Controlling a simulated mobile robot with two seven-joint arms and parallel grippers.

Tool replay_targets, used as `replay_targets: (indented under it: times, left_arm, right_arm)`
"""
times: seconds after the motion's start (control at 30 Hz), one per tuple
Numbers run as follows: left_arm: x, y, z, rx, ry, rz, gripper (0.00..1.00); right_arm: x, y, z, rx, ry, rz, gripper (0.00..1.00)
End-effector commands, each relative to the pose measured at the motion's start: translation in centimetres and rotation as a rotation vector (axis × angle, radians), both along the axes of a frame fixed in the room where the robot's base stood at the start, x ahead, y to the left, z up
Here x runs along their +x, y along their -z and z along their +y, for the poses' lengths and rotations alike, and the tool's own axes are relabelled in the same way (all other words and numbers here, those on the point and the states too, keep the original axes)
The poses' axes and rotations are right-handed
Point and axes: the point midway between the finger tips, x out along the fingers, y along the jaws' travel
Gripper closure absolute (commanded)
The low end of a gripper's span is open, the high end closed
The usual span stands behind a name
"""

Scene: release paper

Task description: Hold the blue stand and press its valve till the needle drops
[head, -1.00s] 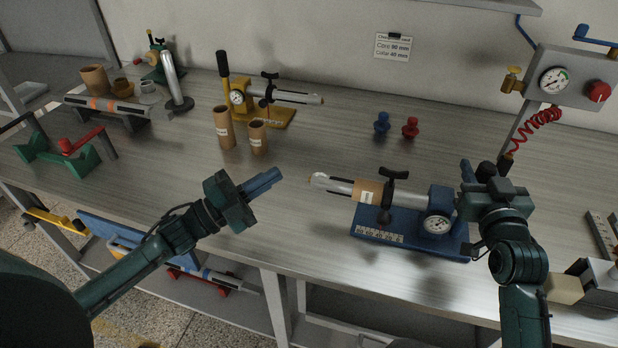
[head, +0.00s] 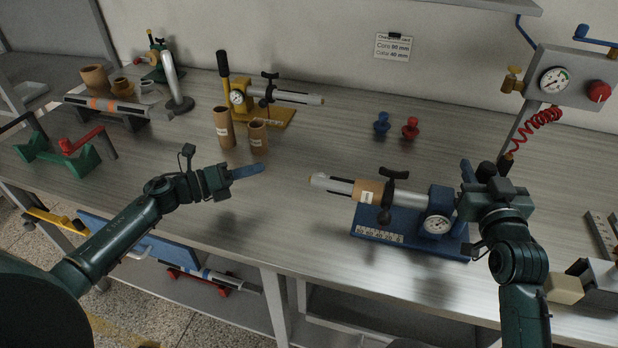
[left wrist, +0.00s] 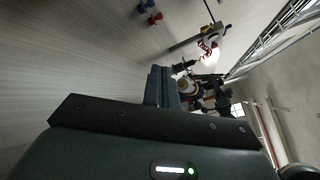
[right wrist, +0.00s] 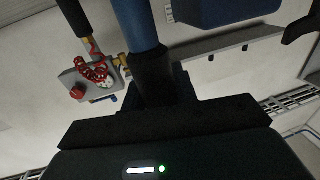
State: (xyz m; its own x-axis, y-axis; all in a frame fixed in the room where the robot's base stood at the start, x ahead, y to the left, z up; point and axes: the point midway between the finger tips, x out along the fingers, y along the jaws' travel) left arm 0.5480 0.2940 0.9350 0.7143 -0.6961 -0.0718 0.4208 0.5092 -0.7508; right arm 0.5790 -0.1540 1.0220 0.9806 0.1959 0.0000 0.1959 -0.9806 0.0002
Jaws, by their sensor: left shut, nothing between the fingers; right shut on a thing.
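The blue stand (head: 375,238) lies on the bench right of centre in the head view. It carries a silver tube with a brown cardboard collar (head: 366,191), a black T-handled clamp and a round white gauge (head: 437,224). The gauge's needle is too small to read. The valve cannot be made out. My right gripper (head: 472,188) is shut on the stand's blue post, which shows in the right wrist view (right wrist: 136,22). My left gripper (head: 254,170) is shut and empty, above the bench left of the tube's tip, apart from the stand.
A yellow stand (head: 275,115) and cardboard tubes (head: 223,128) stand behind my left gripper. Blue (head: 382,124) and red (head: 410,128) knobs sit farther back. A grey gauge panel (head: 570,80) with a red coiled hose is at right. The bench between my left gripper and the stand is clear.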

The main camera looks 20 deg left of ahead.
Motion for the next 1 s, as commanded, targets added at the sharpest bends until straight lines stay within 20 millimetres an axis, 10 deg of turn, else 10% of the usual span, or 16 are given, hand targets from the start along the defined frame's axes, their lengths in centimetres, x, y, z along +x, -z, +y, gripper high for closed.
replay_targets:
  times: [0.6, 1.0]
  left_arm:
    - [0.0, 0.0, -7.4, -0.003, 0.001, 0.001, 1.00]
    - [0.0, 0.0, -8.8, -0.003, 0.001, 0.000, 1.00]
  right_arm:
    - [0.0, 0.0, 0.0, 0.000, 0.000, 0.000, 1.00]
    - [0.0, 0.0, 0.0, 0.000, 0.000, 0.000, 1.00]
